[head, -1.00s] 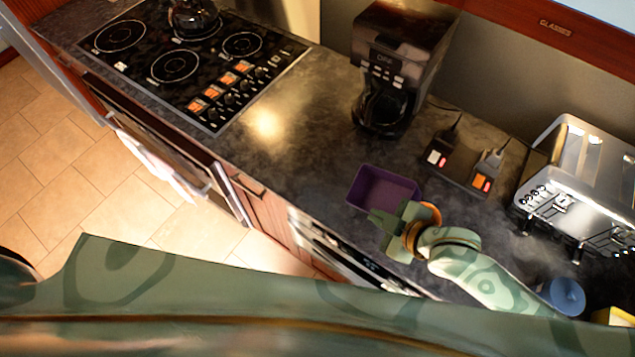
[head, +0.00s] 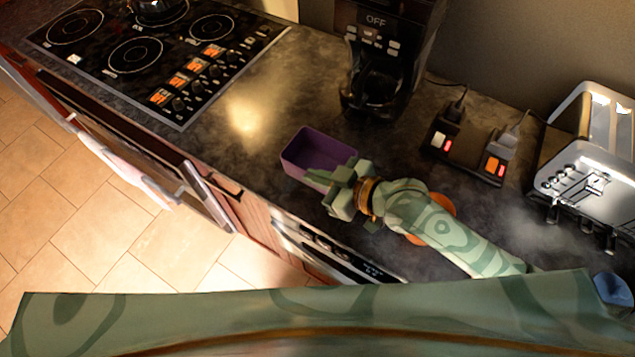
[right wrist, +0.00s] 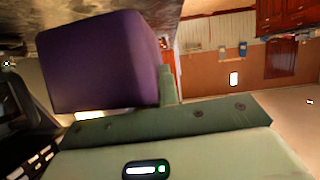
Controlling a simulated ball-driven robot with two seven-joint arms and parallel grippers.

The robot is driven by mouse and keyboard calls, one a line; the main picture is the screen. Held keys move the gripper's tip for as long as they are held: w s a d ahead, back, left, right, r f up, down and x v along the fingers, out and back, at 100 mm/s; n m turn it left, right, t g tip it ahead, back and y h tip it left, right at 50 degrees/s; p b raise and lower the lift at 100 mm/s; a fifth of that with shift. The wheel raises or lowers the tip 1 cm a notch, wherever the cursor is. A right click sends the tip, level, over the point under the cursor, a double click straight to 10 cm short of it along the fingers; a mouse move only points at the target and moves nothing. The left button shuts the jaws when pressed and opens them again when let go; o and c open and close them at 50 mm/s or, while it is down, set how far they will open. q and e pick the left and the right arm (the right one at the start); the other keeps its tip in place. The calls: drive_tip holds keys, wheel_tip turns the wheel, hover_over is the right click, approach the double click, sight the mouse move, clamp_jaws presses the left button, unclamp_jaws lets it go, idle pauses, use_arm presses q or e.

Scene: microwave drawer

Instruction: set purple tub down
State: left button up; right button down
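The purple tub (head: 318,150) is an open box, upright, over the counter left of the coffee maker. My right gripper (head: 338,182) is at its near right corner, with the fingers closed on its wall. In the right wrist view the tub (right wrist: 100,62) fills the upper left, and a green finger (right wrist: 168,86) presses against its side. The other finger is hidden. I cannot tell whether the tub's base touches the counter. My left gripper is not in view.
The stove (head: 150,50) is at left, with bare counter (head: 250,105) between it and the tub. The coffee maker (head: 385,60) stands behind. A power strip (head: 465,150), a toaster (head: 590,165) and an orange round thing (head: 440,204) are at right. The counter's front edge is close to the tub.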

drive_tip(key=shift+w+f, duration=0.65)
drive_tip(key=shift+f, duration=0.2)
drive_tip(key=shift+w+d+f+b, duration=0.15)
drive_tip(key=shift+f+b, duration=0.35)
drive_tip(key=shift+f, duration=0.5)
drive_tip(key=shift+w+a+f+b, duration=0.1)
drive_tip(key=shift+w+f+b, duration=0.25)
drive_tip(key=shift+f, duration=0.6)
drive_tip(key=shift+s, duration=0.1)
drive_tip(key=shift+f, duration=0.15)
drive_tip(key=c, duration=1.7)
unclamp_jaws()
drive_tip(key=shift+r, duration=0.2)
drive_tip(key=shift+s+d+r, duration=0.1)
drive_tip(key=shift+s+d, duration=0.1)
drive_tip(key=shift+d, duration=0.1)
drive_tip(key=v, duration=1.1)
drive_tip(key=shift+s+d+p, duration=0.15)
drive_tip(key=shift+s+p, duration=0.05)
drive_tip(key=shift+p, duration=0.2)
